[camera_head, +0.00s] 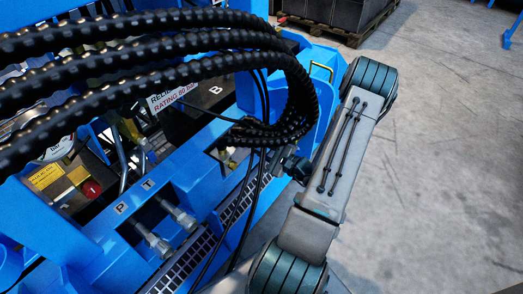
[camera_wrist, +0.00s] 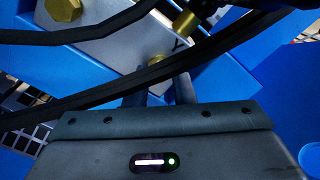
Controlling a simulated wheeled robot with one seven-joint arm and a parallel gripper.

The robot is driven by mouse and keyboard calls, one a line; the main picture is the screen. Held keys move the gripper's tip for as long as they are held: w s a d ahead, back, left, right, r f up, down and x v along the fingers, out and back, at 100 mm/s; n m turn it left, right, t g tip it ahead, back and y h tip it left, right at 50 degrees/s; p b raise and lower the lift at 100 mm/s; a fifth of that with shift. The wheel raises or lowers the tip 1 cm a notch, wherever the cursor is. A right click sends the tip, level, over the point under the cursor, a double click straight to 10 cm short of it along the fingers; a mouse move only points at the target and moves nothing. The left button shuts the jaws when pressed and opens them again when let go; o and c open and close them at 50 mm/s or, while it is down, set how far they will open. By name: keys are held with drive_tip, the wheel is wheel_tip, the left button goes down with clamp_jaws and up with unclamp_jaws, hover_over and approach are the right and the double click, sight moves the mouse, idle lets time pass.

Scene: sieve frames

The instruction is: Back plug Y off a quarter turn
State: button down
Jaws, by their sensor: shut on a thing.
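In the wrist view a brass plug (camera_wrist: 157,62) sits on a grey metal block (camera_wrist: 110,40), just left of a dark letter Y. My gripper (camera_wrist: 159,78) reaches up to it with one finger on each side, shut on the plug. A black hose crosses in front of the fingers and hides part of the grip. In the head view my arm comes in from the right, and the fingers and plug are hidden behind the black hoses (camera_head: 290,95).
Other brass fittings stand at the upper left (camera_wrist: 63,10) and upper right (camera_wrist: 185,22) of the wrist view. Thick ribbed hoses arch over the blue frame (camera_head: 185,155) beside my arm. Two metal fittings (camera_head: 165,225) stand by labels P and T. Open floor (camera_head: 440,150) lies right.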

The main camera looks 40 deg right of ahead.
drive_tip(key=shift+f+n+b, duration=0.1)
drive_tip(key=shift+n+b, duration=0.7)
drive_tip(key=shift+n, duration=0.8)
drive_tip(key=c, duration=1.2)
unclamp_jaws()
drive_tip(key=shift+s, duration=0.1)
drive_tip(key=p+v, duration=0.3)
drive_tip(key=v, duration=1)
drive_tip(key=shift+s+d, duration=0.2)
drive_tip(key=shift+s, duration=0.1)
